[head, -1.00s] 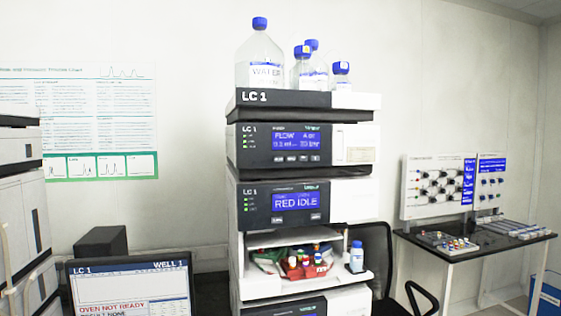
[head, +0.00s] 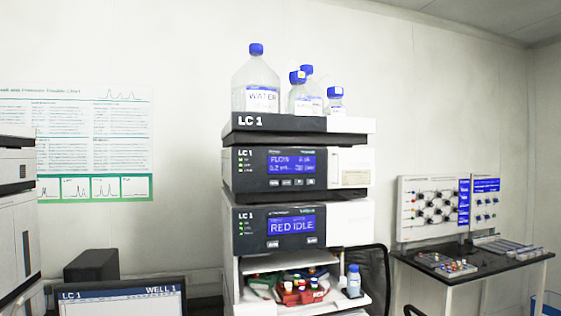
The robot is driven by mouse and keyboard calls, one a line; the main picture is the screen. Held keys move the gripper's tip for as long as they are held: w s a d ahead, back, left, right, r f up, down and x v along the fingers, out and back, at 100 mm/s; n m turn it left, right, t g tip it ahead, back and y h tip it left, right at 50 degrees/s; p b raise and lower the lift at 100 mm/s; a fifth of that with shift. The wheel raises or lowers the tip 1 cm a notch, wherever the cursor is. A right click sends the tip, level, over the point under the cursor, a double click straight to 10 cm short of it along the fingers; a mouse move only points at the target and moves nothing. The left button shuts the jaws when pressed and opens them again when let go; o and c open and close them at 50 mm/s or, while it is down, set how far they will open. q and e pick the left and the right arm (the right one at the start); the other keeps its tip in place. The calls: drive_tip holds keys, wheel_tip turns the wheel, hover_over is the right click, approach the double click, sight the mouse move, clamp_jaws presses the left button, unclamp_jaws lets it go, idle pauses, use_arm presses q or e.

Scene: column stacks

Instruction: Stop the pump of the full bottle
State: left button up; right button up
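The LC 1 stack stands in the middle of the head view. A large clear bottle (head: 256,82) labelled WATER with a blue cap stands on its top tray (head: 270,123). Smaller blue-capped bottles (head: 298,93) stand to its right; how full each is I cannot tell clearly. Below the tray is the pump module (head: 254,178), its blue screen (head: 292,163) reading FLOW with small figures and a row of buttons (head: 288,182) under it. A second module's screen (head: 292,226) reads RED IDLE. Neither of my grippers is in view.
An open bay holds a red rack of vials (head: 300,293), with a small blue-capped bottle (head: 354,281) beside it. A monitor (head: 122,297) marked LC 1, WELL 1 stands lower left. A bench (head: 470,262) with panels is at right, a black chair (head: 368,270) between.

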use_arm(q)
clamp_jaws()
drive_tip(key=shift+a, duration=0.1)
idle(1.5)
